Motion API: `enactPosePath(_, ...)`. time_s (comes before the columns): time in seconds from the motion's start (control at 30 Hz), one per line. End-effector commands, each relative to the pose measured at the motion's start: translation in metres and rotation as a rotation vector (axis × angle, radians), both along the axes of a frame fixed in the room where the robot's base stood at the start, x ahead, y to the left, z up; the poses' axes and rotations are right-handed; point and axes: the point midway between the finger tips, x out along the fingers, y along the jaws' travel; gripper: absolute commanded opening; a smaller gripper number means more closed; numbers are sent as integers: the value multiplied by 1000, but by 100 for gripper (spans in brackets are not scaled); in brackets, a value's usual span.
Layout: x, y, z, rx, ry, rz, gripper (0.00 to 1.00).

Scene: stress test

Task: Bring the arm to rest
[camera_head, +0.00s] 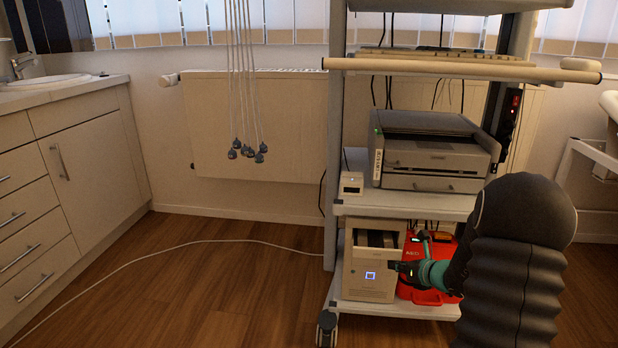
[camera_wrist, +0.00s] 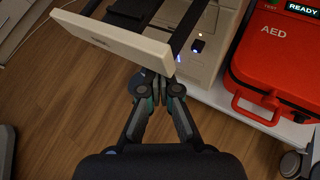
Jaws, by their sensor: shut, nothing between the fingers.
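My gripper (camera_head: 398,268) is low at the front of the trolley in the head view, before the beige box with a blue-lit button. In the wrist view my gripper (camera_wrist: 158,88) has its two fingers drawn together, with nothing seen held between them. My dark ribbed arm (camera_head: 515,265) fills the lower right of the head view. It hides part of the trolley and of the red case.
The beige box (camera_head: 368,284) and red AED case (camera_head: 415,291) stand on the trolley's bottom shelf. A pale panel (camera_wrist: 110,38) lies close to the fingertips. A printer (camera_head: 432,150) is above. Cables hang left of the trolley; open floor (camera_head: 215,285) lies left.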

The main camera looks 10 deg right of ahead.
Motion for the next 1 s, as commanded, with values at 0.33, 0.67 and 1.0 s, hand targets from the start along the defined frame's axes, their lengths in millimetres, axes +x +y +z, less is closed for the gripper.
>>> enactPosePath(0.33, -49, 41, -29, -308, -11, 419, 0)
enactPosePath(0.67, -153, 111, 20, -775, -135, 1156, 0)
enactPosePath(1.0, -246, 144, 87, -1212, -273, 1785, 0)
